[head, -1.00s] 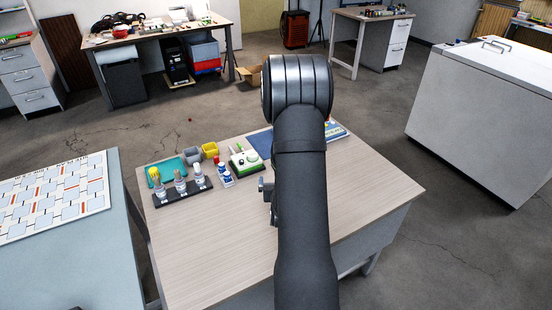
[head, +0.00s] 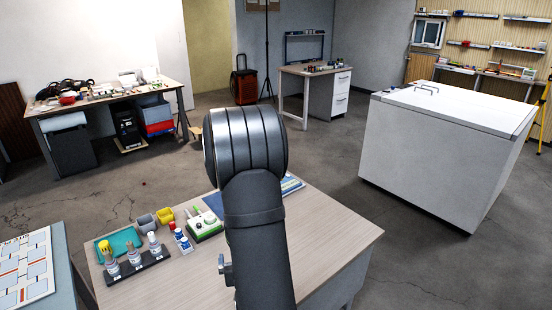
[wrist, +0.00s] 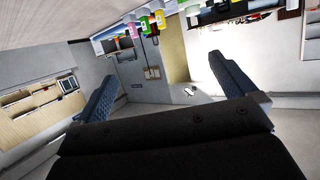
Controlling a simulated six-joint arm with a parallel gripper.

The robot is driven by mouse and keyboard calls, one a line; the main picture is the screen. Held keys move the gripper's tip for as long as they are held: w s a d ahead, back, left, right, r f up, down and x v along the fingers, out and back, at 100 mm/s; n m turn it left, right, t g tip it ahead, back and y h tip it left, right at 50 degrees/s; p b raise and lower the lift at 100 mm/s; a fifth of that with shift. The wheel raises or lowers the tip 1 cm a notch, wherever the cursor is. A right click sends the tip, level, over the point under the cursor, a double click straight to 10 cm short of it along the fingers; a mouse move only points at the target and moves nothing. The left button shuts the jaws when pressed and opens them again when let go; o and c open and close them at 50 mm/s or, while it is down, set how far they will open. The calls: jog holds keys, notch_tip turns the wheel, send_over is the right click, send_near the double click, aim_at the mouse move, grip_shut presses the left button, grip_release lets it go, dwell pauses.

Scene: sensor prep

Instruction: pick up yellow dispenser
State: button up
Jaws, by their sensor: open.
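A small yellow-topped item (head: 104,246), which may be the yellow dispenser, is at the left of the table in the head view, by the teal tray (head: 128,238) and just behind the dark bottle rack (head: 139,267). A yellow cup (head: 165,215) stands farther back, beside a grey cup (head: 147,224). In the wrist view my gripper (wrist: 162,68) is open, its two blue-grey fingers wide apart with nothing between them. My arm hides most of the gripper in the head view. Small coloured items, one yellow, line the top of the wrist view beyond the fingers.
The rack holds several bottles. A green-and-white device (head: 205,226) and small red- and blue-marked bottles (head: 182,240) stand right of it. The wooden tabletop (head: 192,283) is bare in front. A blue-grey table (head: 63,280) with a chart stands at the left.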

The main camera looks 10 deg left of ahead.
jog(key=shift+c, duration=0.4)
jog(key=c, duration=1.1)
jog(key=w+a+f+n+g+h, duration=0.1)
jog(key=w+a+f+n+g, duration=0.15)
jog(key=w+a+n, duration=0.55)
jog(key=w+a+f+n+g+h, duration=0.15)
jog(key=w+a+n+g, duration=0.35)
jog(key=w, duration=0.6)
jog(key=w+a+r+n+g+h, duration=0.25)
jog(key=w+r+n+h, duration=0.3)
jog(key=r+n, duration=0.45)
jog(key=x, duration=1.2)
jog(key=shift+w+d+f, duration=0.1)
jog(key=shift+w, duration=0.3)
jog(key=shift+x, duration=2.65)
jog(key=shift+c, duration=0.4)
